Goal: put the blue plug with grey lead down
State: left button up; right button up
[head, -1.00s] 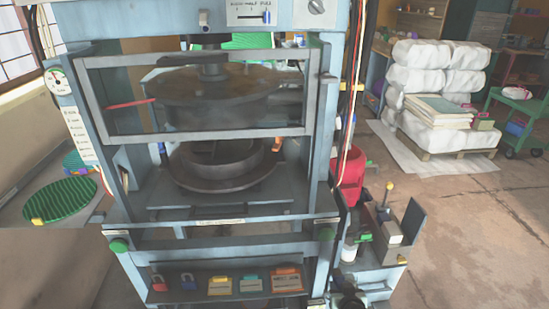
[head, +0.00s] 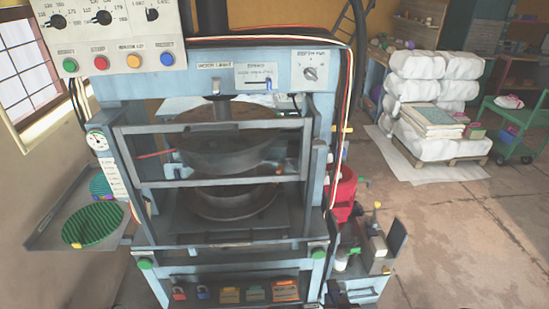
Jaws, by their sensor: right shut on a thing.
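My right gripper (head: 334,292) shows only as a small dark patch at the bottom, by the lower right of the press (head: 108,235). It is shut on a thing. The thing in it is too small and covered to make out; I take it to be the blue plug with grey lead. No other blue plug or grey lead can be picked out clearly. My left gripper is not in view.
A red bin (head: 345,193) and a small side unit (head: 376,250) stand right of the press. A tray (head: 50,238) with a green ribbed disc (head: 92,224) is at the left. White sacks (head: 420,80) are stacked behind.

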aim_at(333, 288)
notch_tip(333, 288, up, 3)
jog(key=shift+r+p, duration=0.2)
jog(key=shift+p, duration=0.9)
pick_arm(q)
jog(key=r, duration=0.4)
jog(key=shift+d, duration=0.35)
pick_arm(e)
jog(key=shift+s, duration=0.1)
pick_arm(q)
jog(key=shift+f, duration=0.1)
pick_arm(e)
jog(key=shift+a, duration=0.1)
